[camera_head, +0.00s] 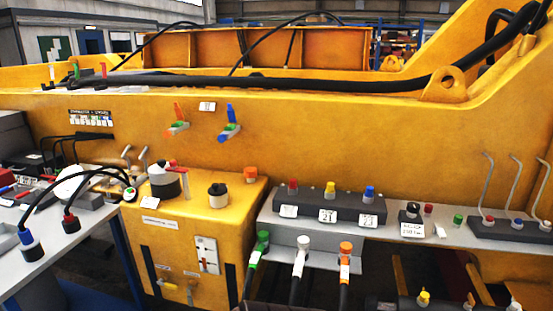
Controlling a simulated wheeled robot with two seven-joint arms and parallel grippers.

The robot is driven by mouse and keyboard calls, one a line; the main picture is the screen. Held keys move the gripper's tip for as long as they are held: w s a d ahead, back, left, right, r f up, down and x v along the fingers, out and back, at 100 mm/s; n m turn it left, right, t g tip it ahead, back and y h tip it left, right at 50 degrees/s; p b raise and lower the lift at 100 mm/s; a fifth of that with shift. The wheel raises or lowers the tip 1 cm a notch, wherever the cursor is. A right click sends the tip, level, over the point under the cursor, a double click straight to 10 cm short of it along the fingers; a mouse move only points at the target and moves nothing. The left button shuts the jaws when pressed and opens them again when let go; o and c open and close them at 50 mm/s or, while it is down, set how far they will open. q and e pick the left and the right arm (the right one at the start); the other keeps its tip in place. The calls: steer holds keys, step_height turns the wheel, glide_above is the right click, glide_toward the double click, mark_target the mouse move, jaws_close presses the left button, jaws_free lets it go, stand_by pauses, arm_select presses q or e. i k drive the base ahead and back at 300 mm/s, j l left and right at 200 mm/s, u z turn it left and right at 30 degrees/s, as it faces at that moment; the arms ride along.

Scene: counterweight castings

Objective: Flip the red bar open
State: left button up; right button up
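Several red parts show, and I cannot tell for certain which is the red bar. A small red handle (178,168) lies across the black round fitting with a white top (164,183) on the yellow cabinet (165,234). A white plate with a small red-tipped switch (204,262) is on the cabinet's front face. An orange-red lever (178,111) with a green and orange grip below it sticks out of the yellow wall, beside a blue one (230,112). Neither of my grippers shows in the head view.
A black-topped knob (217,196) and an orange cap (250,174) stand on the cabinet. A grey shelf (318,255) with colored buttons and hanging connectors is at right. Black cables loop over the left bench (30,270). Thin hooked rods (488,185) rise at far right.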

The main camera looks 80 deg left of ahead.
mark_target(173, 164)
steer(key=k+j+u, duration=0.1)
steer(key=u, duration=3.3)
steer(key=i+l, duration=0.1)
steer(key=l, duration=0.3)
steer(key=i+l, duration=0.15)
steer(key=l, duration=0.25)
steer(key=i+l+z, duration=0.1)
steer(key=l, duration=0.3)
steer(key=i+l, duration=0.15)
steer(key=l, duration=0.25)
steer(key=i+l+z, duration=0.1)
steer(key=l, duration=0.3)
steer(key=i+l, duration=0.15)
steer(key=l, duration=0.25)
steer(key=i+l, duration=0.15)
steer(key=l, duration=0.2)
steer(key=l+z, duration=0.05)
